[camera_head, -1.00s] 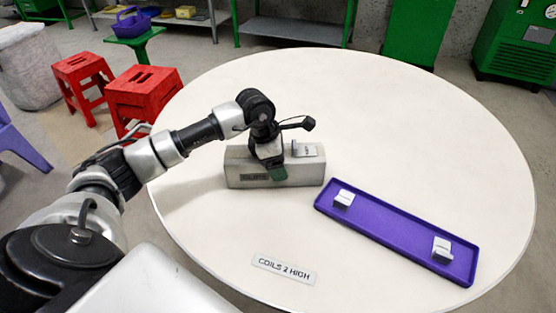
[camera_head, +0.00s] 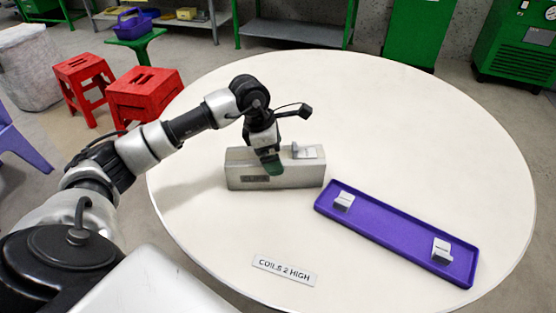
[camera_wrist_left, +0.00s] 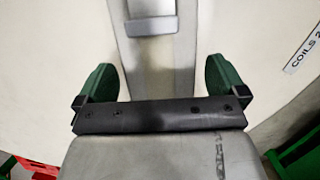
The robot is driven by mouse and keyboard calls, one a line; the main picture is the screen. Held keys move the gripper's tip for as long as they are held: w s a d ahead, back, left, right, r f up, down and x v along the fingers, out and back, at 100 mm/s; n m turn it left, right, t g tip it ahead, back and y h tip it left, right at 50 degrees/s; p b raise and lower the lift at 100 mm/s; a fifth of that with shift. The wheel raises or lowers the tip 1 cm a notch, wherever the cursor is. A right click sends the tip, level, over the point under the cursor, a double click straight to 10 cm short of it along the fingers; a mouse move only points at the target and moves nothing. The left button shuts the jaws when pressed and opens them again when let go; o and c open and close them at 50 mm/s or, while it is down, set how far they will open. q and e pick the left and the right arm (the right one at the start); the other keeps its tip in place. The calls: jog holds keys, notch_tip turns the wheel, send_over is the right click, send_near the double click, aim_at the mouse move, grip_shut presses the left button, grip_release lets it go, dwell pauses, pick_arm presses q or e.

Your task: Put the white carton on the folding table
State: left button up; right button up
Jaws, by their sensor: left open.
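My left gripper (camera_head: 268,164) is open above the front of a long grey-beige block (camera_head: 304,174) on the round white table (camera_head: 400,130). In the left wrist view its green fingers (camera_wrist_left: 165,82) are spread wide, with the block (camera_wrist_left: 162,62) below and between them. A small whitish piece (camera_head: 308,151) rests on top of the block's right part; it also shows in the left wrist view (camera_wrist_left: 152,26). Two small white boxes (camera_head: 343,200) (camera_head: 442,249) sit at opposite ends of a purple tray (camera_head: 390,228). I cannot tell which piece is the white carton. My right gripper is not in view.
A sign reading "COILS 2 HIGH" (camera_head: 284,269) lies near the table's front edge. Red stools (camera_head: 143,95) and a green stand with a purple basket (camera_head: 132,24) stand on the floor at the left. The table's back and right are clear.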

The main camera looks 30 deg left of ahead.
pick_arm(q)
jog(key=v, duration=0.8)
jog(key=shift+r, duration=0.2)
jog(key=shift+c, duration=0.2)
dwell(0.8)
